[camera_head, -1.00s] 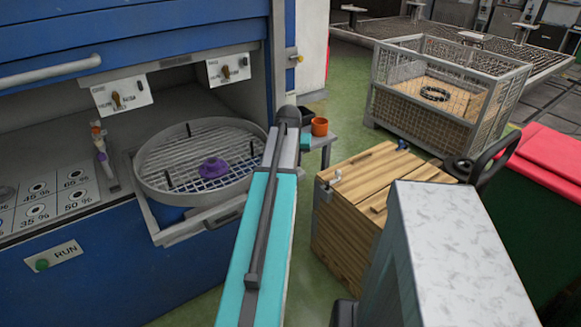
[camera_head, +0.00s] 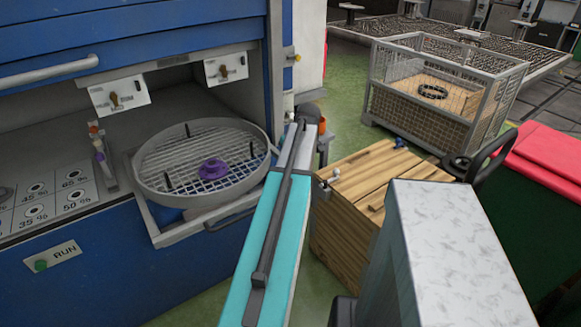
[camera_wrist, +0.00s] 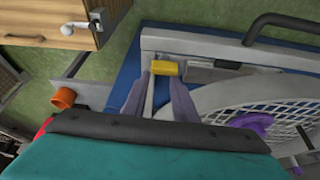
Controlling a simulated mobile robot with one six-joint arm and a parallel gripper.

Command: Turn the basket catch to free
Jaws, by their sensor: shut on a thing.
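The basket (camera_head: 235,130) is a round grey mesh drum with a purple hub (camera_head: 212,168), sitting on a pulled-out tray in the blue machine. It also shows at the right of the wrist view (camera_wrist: 215,100). The basket catch (camera_wrist: 165,68) looks like a small yellow block on the grey tray frame, beside the basket. My gripper (camera_wrist: 160,80) is in the wrist view, its two fingers reaching to the yellow catch and shut on it. In the head view the catch and my fingers are hidden behind my arm.
A wooden crate (camera_head: 362,195) stands right of my arm. An orange cup (camera_wrist: 63,97) is on a small side table. A wire cage (camera_head: 480,100) stands behind. The tray's dark handle (camera_wrist: 300,22) sticks out near the catch. Green floor (camera_head: 345,95) is free between machine and cage.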

